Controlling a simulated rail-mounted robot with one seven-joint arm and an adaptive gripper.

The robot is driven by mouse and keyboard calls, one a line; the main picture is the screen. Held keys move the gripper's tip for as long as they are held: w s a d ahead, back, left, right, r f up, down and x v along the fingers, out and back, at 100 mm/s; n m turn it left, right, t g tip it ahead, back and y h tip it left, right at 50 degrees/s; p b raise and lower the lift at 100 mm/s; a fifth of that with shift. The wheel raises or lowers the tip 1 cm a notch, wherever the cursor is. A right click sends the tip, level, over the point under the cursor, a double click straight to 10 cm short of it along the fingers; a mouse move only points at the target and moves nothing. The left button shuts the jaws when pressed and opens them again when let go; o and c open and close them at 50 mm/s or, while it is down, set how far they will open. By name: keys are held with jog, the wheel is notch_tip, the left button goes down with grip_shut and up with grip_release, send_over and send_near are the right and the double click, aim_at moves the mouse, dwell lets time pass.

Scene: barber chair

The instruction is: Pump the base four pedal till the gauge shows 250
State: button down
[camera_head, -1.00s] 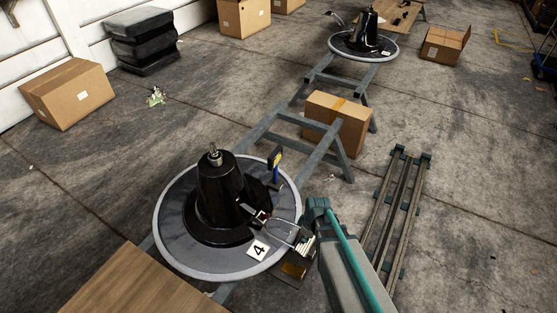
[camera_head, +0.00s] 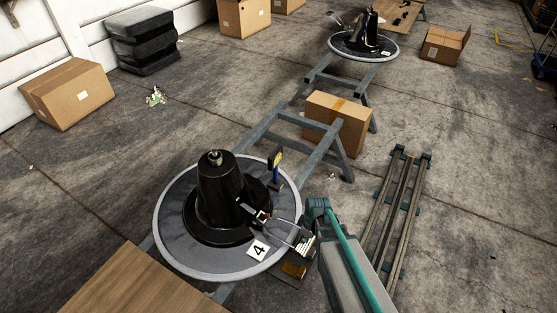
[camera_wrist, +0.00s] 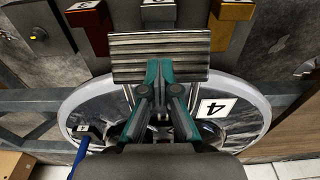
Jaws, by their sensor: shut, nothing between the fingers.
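Base four is a black tapered body (camera_head: 217,195) on a round grey disc with a pale rim (camera_head: 170,245), marked by a white "4" card (camera_head: 258,250). A pedal with a ribbed metal plate (camera_wrist: 160,58) reaches out from it on metal rods. A short silver tip (camera_head: 214,157) shows atop the body.
Grey metal frames (camera_head: 320,140) run from this base to another base (camera_head: 365,42) behind. A cardboard box (camera_head: 340,125) sits by the frame. A wooden top (camera_head: 135,285) is at lower left, and a long rack (camera_head: 395,215) lies at right.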

jog(key=shift+w+a, duration=0.1)
jog(key=shift+w, duration=0.05)
notch_tip(320, 180, up, 16)
jog(key=a+p, duration=0.2)
jog(key=p, duration=0.7)
jog(key=shift+w+r+p, duration=0.25)
jog(key=shift+w+p, duration=0.05)
jog(key=shift+w, duration=0.15)
jog(key=shift+d, duration=0.1)
jog(key=shift+r, duration=0.1)
jog(key=r+p, duration=0.1)
jog(key=a+r+p, duration=0.1)
jog(key=r, duration=0.1)
jog(key=w+a+r+p, duration=0.1)
jog(key=r, duration=0.1)
jog(key=shift+r, duration=0.2)
dwell(0.5)
